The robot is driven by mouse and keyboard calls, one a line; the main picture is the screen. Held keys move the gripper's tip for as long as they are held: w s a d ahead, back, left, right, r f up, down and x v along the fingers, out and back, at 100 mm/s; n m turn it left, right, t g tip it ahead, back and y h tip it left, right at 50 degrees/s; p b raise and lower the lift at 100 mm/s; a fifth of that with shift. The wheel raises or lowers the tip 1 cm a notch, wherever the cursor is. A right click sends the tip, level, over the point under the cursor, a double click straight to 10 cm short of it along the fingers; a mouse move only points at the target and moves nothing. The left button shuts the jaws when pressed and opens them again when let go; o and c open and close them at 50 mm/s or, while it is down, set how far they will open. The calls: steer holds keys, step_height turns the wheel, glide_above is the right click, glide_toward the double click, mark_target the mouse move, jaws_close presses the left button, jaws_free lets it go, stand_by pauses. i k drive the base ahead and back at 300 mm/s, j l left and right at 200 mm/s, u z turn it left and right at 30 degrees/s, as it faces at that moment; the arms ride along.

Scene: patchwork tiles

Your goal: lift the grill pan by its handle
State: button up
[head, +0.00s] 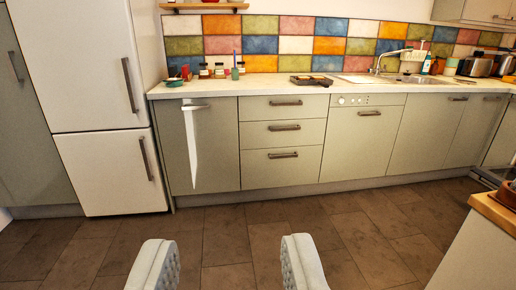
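A small dark, square-looking pan (310,80) lies on the counter (262,90) against the tiled wall, left of the sink. It looks like the grill pan, with light patches inside it. Its handle is too small to make out clearly. My gripper (228,252) is open and empty, with its two pale fingers wide apart at the bottom of the view. It is well short of the counter, with the floor seen between and beyond its fingers.
A white fridge (95,100) stands left. Several jars (204,70) stand on the counter left of the pan. A tap (385,60), kettle (480,66) and toaster (502,66) are farther right. A wood-topped unit (490,210) juts in at lower right. The brown floor (230,225) ahead is clear.

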mark_target(315, 82)
steer(key=i+j, duration=0.1)
steer(key=i, duration=1.6)
steer(key=i+l+z, duration=0.1)
steer(key=i+l, duration=0.2)
steer(key=i+l+z, duration=0.15)
steer(key=i, duration=0.4)
steer(key=i+l+z, duration=0.1)
steer(key=i+l, duration=0.15)
steer(key=i, duration=0.15)
steer(key=i+l, duration=0.2)
steer(key=l, duration=0.15)
steer(key=i+l+z, duration=0.1)
steer(key=l, duration=0.25)
steer(key=i, duration=0.1)
